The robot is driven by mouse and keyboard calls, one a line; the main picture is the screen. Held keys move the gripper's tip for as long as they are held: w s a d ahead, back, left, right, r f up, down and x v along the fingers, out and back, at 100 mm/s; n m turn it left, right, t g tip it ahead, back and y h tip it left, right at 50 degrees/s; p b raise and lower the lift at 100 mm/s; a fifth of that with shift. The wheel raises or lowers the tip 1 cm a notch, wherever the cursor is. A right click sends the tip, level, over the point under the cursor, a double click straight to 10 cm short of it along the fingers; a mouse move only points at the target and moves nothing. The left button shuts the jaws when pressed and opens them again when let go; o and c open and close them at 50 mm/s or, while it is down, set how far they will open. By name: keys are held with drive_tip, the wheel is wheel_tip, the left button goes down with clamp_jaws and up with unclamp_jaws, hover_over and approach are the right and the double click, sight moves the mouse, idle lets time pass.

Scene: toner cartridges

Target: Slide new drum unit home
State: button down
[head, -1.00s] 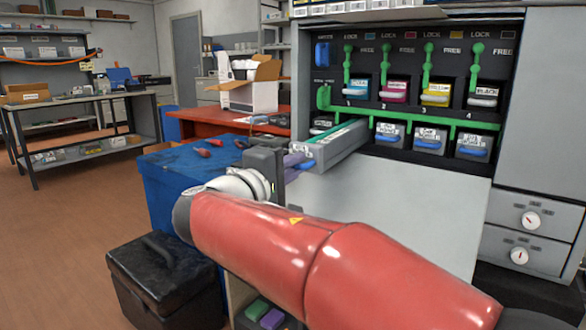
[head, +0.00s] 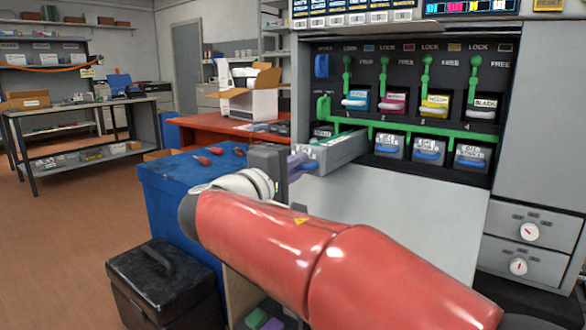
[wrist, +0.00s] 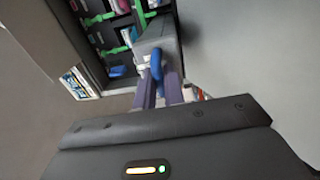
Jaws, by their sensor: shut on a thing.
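The drum unit (head: 338,152) is a long grey box standing partly out of the lower row of the printer, left of three drum units with blue handles. Its inner end is inside the bay and hidden. In the wrist view its grey end (wrist: 154,38) and blue handle (wrist: 157,64) show. My gripper (head: 298,166) is at its outer end, its purple fingers shut on it at the handle; the fingers also show in the wrist view (wrist: 159,84). The printer (head: 400,185) is open at the front.
Neighbouring drum units (head: 428,149) fill the bays to the right. A green bar (head: 420,129) runs above them, with green levers (head: 426,72) and toner cartridges (head: 435,102) higher up. A blue cabinet (head: 185,195) with red-handled tools stands left. A black case (head: 165,280) is on the floor.

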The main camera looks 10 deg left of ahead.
drive_tip(key=shift+f+p+x, duration=0.15)
drive_tip(key=shift+p+x, duration=0.25)
drive_tip(key=shift+x, duration=2.9)
drive_tip(key=shift+f+p+x, duration=0.2)
drive_tip(key=shift+p+x, duration=0.15)
drive_tip(key=shift+x, duration=3)
drive_tip(key=shift+f+p+x, duration=0.15)
drive_tip(key=shift+p+x, duration=0.25)
drive_tip(key=shift+x, duration=2.9)
drive_tip(key=c, duration=1.1)
unclamp_jaws()
drive_tip(key=shift+f, duration=0.1)
drive_tip(key=shift+o, duration=0.5)
drive_tip(key=shift+f, duration=0.1)
drive_tip(key=shift+f+b, duration=0.2)
drive_tip(key=shift+b, duration=0.15)
drive_tip(key=shift+s, duration=0.1)
drive_tip(key=shift+b+v, duration=0.9)
drive_tip(key=shift+v, duration=0.3)
drive_tip(key=shift+b+v, duration=0.9)
drive_tip(key=shift+v, duration=0.65)
drive_tip(key=shift+s+a+r+b, duration=0.2)
drive_tip(key=shift+s+a+b, duration=0.15)
drive_tip(key=shift+s, duration=0.25)
drive_tip(key=shift+r, duration=0.1)
